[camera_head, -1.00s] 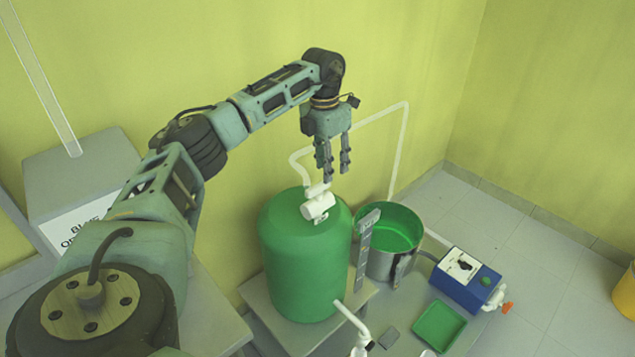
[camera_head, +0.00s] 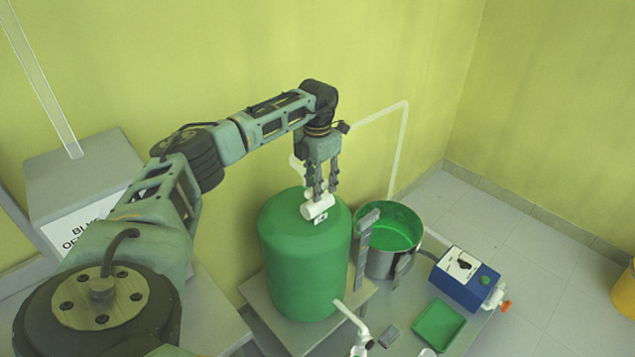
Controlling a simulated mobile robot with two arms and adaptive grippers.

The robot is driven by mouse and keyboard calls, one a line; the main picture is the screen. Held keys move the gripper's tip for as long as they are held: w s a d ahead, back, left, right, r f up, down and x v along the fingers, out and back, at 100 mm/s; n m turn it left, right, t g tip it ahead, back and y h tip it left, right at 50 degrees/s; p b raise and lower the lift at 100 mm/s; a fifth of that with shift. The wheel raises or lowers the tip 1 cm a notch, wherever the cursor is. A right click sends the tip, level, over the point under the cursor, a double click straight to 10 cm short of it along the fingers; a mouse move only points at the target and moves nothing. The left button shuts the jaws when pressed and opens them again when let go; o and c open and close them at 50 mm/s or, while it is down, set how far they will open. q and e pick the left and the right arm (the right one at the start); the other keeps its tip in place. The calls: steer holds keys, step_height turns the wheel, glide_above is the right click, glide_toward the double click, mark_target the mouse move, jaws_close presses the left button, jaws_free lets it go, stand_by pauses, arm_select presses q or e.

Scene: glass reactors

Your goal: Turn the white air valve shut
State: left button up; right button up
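The white air valve (camera_head: 317,208) sits on top of the green tank (camera_head: 303,265), with a white pipe rising behind it. My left gripper (camera_head: 325,195) points straight down right above the valve, its fingers apart, one to each side in the picture. The fingertips reach down to the valve's upper part; I cannot tell whether they touch it. The gripper hides part of the valve's top and the pipe. My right gripper is not in view.
A metal pot (camera_head: 385,245) with green inside stands right of the tank, with a grey upright bracket (camera_head: 364,250) between. A blue control box (camera_head: 466,280) and a green tray (camera_head: 439,325) are farther right. A white pipe (camera_head: 345,316) leaves the tank's lower front.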

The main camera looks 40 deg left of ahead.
arm_select(q)
jaws_close()
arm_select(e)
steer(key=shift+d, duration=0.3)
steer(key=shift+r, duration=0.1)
arm_select(q)
steer(key=shift+r+m+p, duration=0.1)
steer(key=shift+m+p, duration=0.3)
steer(key=shift+m, duration=0.7)
steer(key=m, duration=0.3)
steer(key=shift+m+p, duration=0.3)
steer(key=m, duration=1.2)
steer(key=shift+w, duration=0.1)
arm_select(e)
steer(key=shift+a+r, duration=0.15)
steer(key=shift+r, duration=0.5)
arm_select(q)
jaws_free()
